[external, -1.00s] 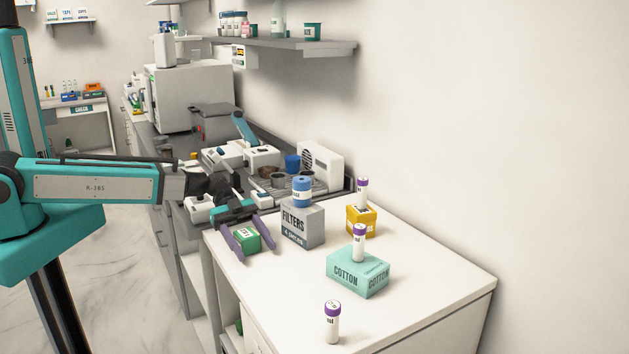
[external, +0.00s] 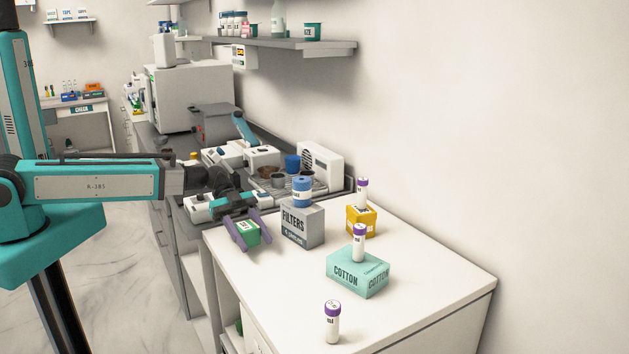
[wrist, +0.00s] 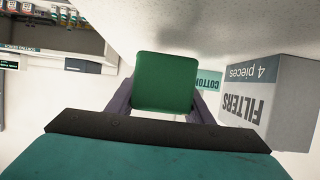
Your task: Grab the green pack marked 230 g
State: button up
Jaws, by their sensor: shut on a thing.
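The green pack (external: 247,232) is between the two purple fingers of my gripper (external: 251,232), near the left edge of the white counter. My gripper is shut on it. Its label is too small to read in the external view. In the wrist view the pack (wrist: 164,83) shows a plain green face between the fingers, with no marking visible. It appears to be a little above the counter top.
A teal COTTON box (external: 357,273), a yellow box (external: 361,221) and purple-capped vials, one at the front (external: 332,322), stand farther right. The counter's middle (external: 280,270) is clear.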

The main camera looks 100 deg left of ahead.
notch_tip(320, 180, up, 8)
jog(key=b, duration=0.2)
dwell(0.4)
dwell(0.8)
